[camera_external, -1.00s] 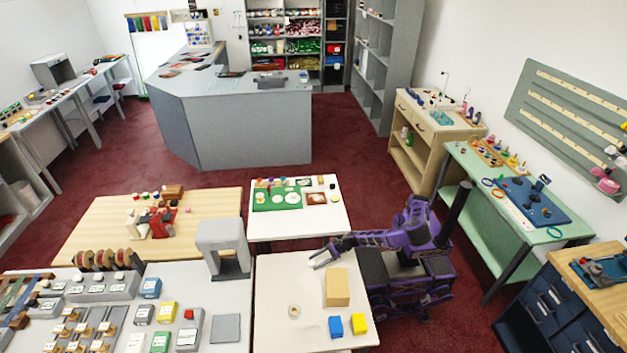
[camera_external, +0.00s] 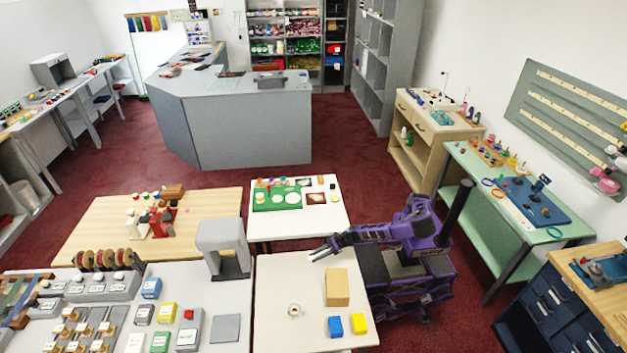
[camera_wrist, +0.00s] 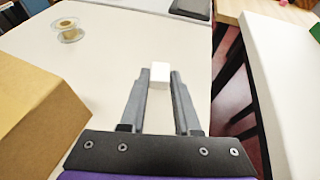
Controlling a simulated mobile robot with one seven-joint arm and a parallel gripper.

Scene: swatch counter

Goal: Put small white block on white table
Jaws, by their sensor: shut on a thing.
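The small white block (camera_wrist: 160,72) is between the two fingertips of my gripper (camera_wrist: 159,80) in the wrist view. My gripper is shut on it. In the external view my gripper (camera_external: 316,255) is over the far edge of the near white table (camera_external: 275,285); the block is too small to make out there. That white table also fills much of the wrist view (camera_wrist: 105,55). A second white table (camera_external: 333,222) stands just behind it, with a gap between; its top shows at the right of the wrist view (camera_wrist: 285,75).
A tan box (camera_external: 337,287), a spool (camera_external: 294,310), a blue block (camera_external: 335,326) and a yellow block (camera_external: 358,323) are on the near white table. The box (camera_wrist: 35,110) is close left of my gripper. A green tray (camera_external: 277,200) occupies part of the second table.

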